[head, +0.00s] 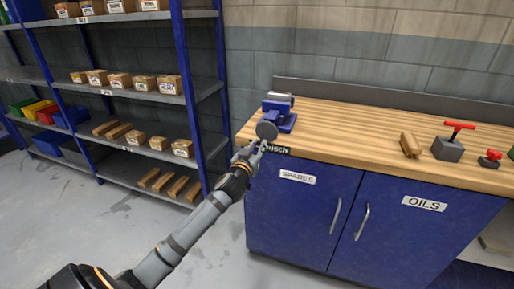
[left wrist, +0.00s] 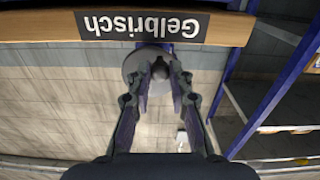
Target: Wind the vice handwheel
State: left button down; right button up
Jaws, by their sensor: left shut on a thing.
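A blue vice (head: 281,113) with a grey top stands at the left front corner of the wooden bench. Its round grey handwheel (head: 266,130) faces out over the bench's front edge. My left gripper (head: 262,147) reaches up to the handwheel from below and in front. In the left wrist view the handwheel (left wrist: 135,66) lies behind and between my gripper's fingertips (left wrist: 160,72). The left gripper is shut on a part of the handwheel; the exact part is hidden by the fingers. My right gripper is not in view.
The wooden bench top (head: 345,125) carries a wooden block (head: 410,145) and grey blocks with red handles (head: 448,149) at the right. Blue cupboard doors (head: 300,218) are below. A blue shelf rack (head: 180,60) with boxes stands at the left, with open floor before it.

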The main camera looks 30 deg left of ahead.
pick_arm(q)
jog(key=c, duration=1.3)
grip_release()
